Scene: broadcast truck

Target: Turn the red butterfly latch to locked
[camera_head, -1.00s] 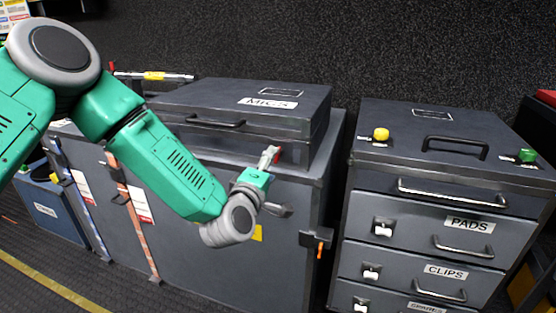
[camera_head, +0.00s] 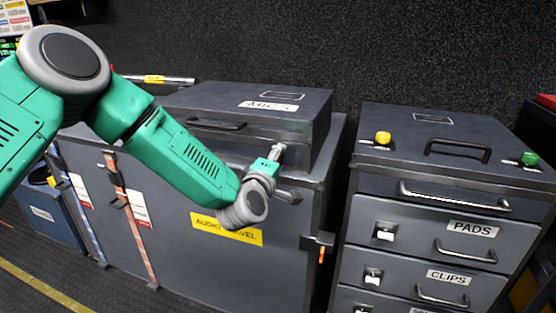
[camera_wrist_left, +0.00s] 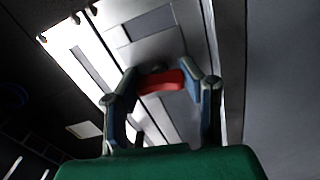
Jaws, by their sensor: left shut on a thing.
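The red butterfly latch (camera_wrist_left: 162,81) shows in the left wrist view as a short red piece between my two fingers, against a grey metal surface. My left gripper (camera_wrist_left: 158,86) is shut on it, with a finger at each side. My right gripper is in neither view.
To the right stands a drawer unit (camera_head: 366,215) with handles and yellow (camera_head: 383,137) and green (camera_head: 529,158) knobs on top. A dark wall is behind.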

